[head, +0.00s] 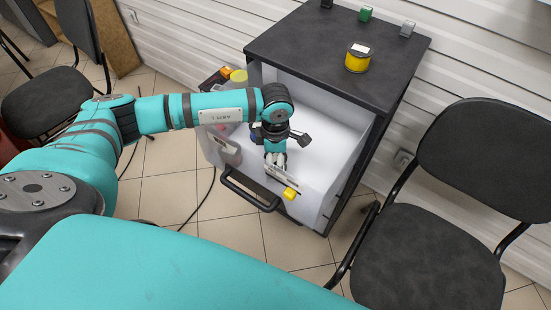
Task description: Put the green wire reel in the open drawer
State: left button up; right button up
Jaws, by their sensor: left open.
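I cannot make out a green wire reel. On the black cabinet top stands a reel wound in yellow (357,59) with a white label. Behind it, near the back edge, is a small green block-like item (366,14). The open drawer (323,148) is pale inside, with a dark handle in front. My left gripper (282,179) points down over the front part of the drawer. It is open and apart from the yellow reel. A small yellow piece (290,194) shows at its fingertips. My left arm hides part of the drawer. My right gripper is out of view.
A bottle-like container (226,149) and a yellow-topped item (238,77) show at the drawer's left side. A black and a grey item (407,28) stand at the cabinet's back edge. Dark chairs (430,245) flank the cabinet. The front of the cabinet top is clear.

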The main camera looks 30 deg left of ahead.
aim_at(275, 157)
pick_arm(q)
jog(key=shift+r+p, duration=0.45)
jog(key=shift+r, duration=0.05)
notch_tip(275, 157, up, 11)
jog(key=p, duration=0.6)
jog(key=shift+r+p, duration=0.2)
jog(key=shift+p, duration=0.15)
